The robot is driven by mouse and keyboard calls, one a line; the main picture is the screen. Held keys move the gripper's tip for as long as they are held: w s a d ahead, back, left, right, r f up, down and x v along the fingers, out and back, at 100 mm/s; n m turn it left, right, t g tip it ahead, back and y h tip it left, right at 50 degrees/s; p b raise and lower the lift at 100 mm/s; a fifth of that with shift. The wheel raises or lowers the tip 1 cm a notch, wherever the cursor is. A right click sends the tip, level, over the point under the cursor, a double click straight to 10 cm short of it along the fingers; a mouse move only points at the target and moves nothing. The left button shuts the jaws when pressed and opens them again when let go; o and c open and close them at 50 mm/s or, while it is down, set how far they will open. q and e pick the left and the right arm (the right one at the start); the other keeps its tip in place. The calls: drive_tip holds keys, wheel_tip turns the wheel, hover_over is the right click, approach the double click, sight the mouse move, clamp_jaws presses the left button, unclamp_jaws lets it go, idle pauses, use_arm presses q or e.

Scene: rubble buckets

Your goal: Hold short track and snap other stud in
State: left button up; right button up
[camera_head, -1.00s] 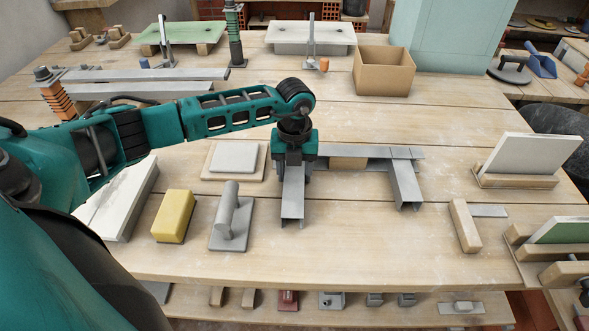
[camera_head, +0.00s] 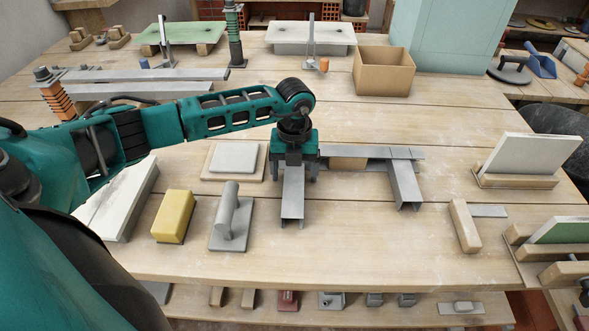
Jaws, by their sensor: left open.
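The short track (camera_head: 345,151) is a grey metal channel lying across the middle of the bench, with a wooden block under it. One grey stud (camera_head: 292,200) points toward me from its left end. The other stud (camera_head: 404,184) points toward me from near its right end; I cannot tell whether either is seated in the track. My left gripper (camera_head: 294,172) points down over the left stud where it meets the track. Its fingers are open, one on each side of the stud. The gripper body hides that joint. My right gripper is not in view.
A grey float (camera_head: 231,219), a yellow sponge (camera_head: 173,216) and a white board on a wooden base (camera_head: 234,158) lie left of the studs. A cardboard box (camera_head: 384,72) stands behind. The bench front is clear.

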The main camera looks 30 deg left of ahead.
use_arm(q)
wheel_tip(320, 180, up, 13)
idle(0.4)
drive_tip(key=shift+s+f, duration=0.1)
